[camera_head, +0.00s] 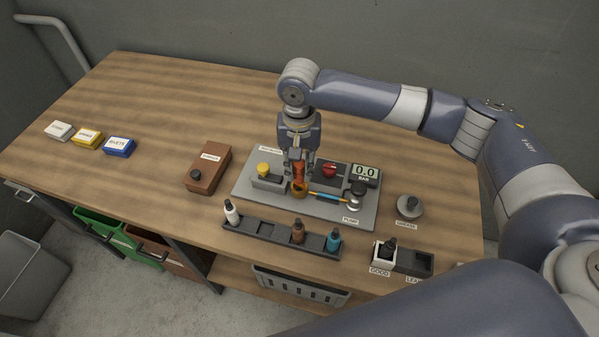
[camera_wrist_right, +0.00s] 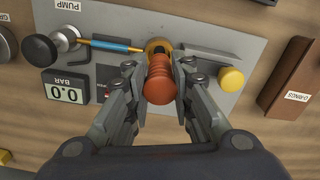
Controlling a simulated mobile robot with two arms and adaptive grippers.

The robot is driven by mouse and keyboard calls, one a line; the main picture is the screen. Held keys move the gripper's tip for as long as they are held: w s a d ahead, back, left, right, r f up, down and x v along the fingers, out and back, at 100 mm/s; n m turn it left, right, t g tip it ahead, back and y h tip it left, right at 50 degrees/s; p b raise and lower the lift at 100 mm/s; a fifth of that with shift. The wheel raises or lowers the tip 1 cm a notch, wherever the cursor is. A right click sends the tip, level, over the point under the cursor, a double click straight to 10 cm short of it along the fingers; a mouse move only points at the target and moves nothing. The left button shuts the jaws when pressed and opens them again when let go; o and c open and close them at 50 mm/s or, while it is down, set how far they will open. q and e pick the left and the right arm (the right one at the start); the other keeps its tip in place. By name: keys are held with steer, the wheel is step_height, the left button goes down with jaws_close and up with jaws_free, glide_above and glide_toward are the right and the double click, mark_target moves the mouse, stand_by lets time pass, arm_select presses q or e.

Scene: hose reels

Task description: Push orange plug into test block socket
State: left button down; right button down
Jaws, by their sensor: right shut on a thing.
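My right gripper (camera_head: 298,170) points down over the grey test plate (camera_head: 358,212). It is shut on the orange plug (camera_head: 298,178), which also shows between the fingers in the right wrist view (camera_wrist_right: 160,80). The brass-coloured test block socket (camera_head: 299,192) is directly below the plug; in the wrist view its ring (camera_wrist_right: 157,47) shows just past the plug's end. The plug's tip is hidden, so I cannot tell whether it touches or enters the socket. My left gripper is not in view.
A blue hose (camera_head: 328,197) runs from the socket toward the pump (camera_head: 355,195). A yellow knob (camera_head: 264,169) on a grey block, a red knob (camera_head: 330,170) and a gauge reading 0.0 BAR (camera_head: 365,174) sit close by. A rack (camera_head: 266,233) with bottles stands in front.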

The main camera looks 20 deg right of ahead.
mark_target(299, 175)
step_height(299, 175, down, 2)
steer(key=shift+s+d+f+p, duration=0.1)
steer(key=shift+f+p, duration=0.15)
steer(key=shift+p, duration=0.05)
steer(key=shift+f, duration=0.4)
steer(key=c, duration=1.4)
jaws_free()
steer(key=shift+f, duration=0.1)
steer(key=shift+r, duration=0.45)
step_height(299, 175, up, 11)
steer(key=shift+r+b, duration=0.2)
steer(key=shift+b, duration=0.85)
